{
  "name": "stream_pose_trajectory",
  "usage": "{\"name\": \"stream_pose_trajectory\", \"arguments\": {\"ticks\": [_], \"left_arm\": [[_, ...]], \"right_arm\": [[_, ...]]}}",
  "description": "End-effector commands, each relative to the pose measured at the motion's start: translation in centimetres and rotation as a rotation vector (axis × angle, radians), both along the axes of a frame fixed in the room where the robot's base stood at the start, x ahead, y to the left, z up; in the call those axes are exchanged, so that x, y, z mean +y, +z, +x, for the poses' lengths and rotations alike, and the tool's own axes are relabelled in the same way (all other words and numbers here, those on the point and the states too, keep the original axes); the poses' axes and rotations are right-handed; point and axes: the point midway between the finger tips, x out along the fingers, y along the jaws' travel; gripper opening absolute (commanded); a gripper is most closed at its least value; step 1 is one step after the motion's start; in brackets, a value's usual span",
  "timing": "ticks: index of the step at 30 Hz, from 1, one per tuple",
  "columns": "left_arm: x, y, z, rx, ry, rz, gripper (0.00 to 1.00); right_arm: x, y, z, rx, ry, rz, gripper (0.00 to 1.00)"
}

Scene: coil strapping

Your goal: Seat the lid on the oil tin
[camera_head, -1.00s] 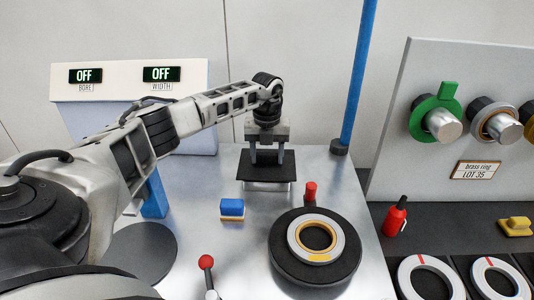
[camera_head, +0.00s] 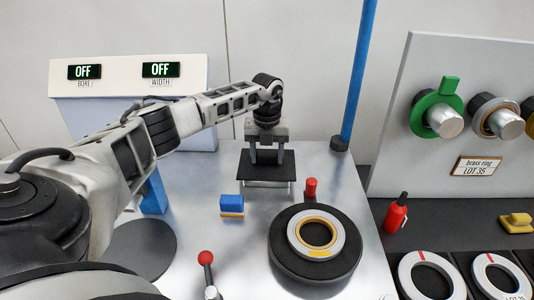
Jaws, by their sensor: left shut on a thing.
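My left gripper (camera_head: 266,157) points down at the back middle of the metal table. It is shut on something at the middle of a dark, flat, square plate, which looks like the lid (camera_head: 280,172). The held part is mostly hidden by the fingers. The plate lies about level, over a narrow silvery strip that may be the oil tin. The plate covers most of what is below it, so I cannot tell whether the two touch. My right gripper is not in view.
A blue block (camera_head: 231,202) stands in front of the plate. A black turntable (camera_head: 290,268) carries a pale ring (camera_head: 345,243). A red-knobbed lever (camera_head: 205,258) stands at the front and a blue post (camera_head: 357,75) at the back. A red bottle (camera_head: 395,217) stands right.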

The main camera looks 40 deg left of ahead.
Motion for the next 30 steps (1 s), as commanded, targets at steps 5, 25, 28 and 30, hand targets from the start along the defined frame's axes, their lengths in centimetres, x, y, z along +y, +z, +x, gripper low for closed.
{"name": "stream_pose_trajectory", "arguments": {"ticks": [5,25,28,30], "left_arm": [[0.0,-0.3,0.0,0.0,0.0,0.0,0.71],[0.0,5.1,0.1,-0.006,-0.001,0.0,0.8],[0.0,7.7,0.1,-0.007,0.0,-0.001,0.8],[0.0,9.4,0.1,-0.007,0.001,-0.001,0.8]], "right_arm": [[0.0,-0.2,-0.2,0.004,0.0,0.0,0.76],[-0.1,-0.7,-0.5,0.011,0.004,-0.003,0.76],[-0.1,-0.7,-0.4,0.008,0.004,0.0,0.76],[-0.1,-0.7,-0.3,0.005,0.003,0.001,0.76]]}}
